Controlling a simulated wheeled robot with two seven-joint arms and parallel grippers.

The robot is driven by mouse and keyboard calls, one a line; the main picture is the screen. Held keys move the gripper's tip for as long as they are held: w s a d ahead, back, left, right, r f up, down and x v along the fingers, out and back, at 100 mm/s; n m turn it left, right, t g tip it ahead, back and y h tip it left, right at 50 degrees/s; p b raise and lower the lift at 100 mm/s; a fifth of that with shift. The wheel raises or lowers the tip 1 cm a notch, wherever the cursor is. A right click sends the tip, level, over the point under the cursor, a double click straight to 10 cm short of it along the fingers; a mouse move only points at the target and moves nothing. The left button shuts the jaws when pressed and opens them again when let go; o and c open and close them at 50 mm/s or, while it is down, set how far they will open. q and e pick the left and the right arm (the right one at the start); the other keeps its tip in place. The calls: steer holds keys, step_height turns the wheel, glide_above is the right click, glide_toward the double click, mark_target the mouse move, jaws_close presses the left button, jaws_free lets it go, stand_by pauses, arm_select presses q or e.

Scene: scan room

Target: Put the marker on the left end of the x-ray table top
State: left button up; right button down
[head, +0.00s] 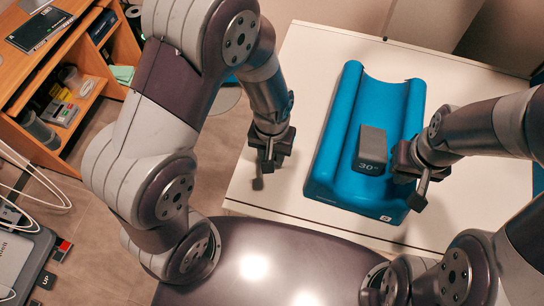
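The white table top (455,205) lies ahead of me, with its left edge near my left gripper. I cannot make out a marker for certain. A dark grey block labelled "30" (371,148) sits in the hollow of a blue cradle (335,150) on the table. My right gripper (413,188) is over the cradle's front right part, just right of the grey block. Whether it touches anything is unclear. My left gripper (262,172) hangs over the table's left edge, with nothing visible in it. The finger gaps of both grippers are unclear from this angle.
A wooden shelf unit (85,110) with boxes and small items stands at the left. A grey device with cables (22,262) and a small red and black item (62,249) are at the lower left. The table is bare left of the cradle and at the right front.

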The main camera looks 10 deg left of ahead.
mark_target(273, 157)
arm_select(q)
step_height(273, 157, down, 3)
steer(key=shift+d+f, duration=0.1)
steer(key=shift+f, duration=0.15)
steer(key=o, duration=1)
steer(key=shift+o, duration=0.2)
step_height(273, 157, up, 12)
steer(key=shift+f, duration=0.1)
steer(key=s+a+r+t, duration=0.1)
steer(key=s+a, duration=0.2)
steer(key=a, duration=0.6)
steer(key=shift+s+r, duration=0.15)
steer(key=shift+r, duration=0.1)
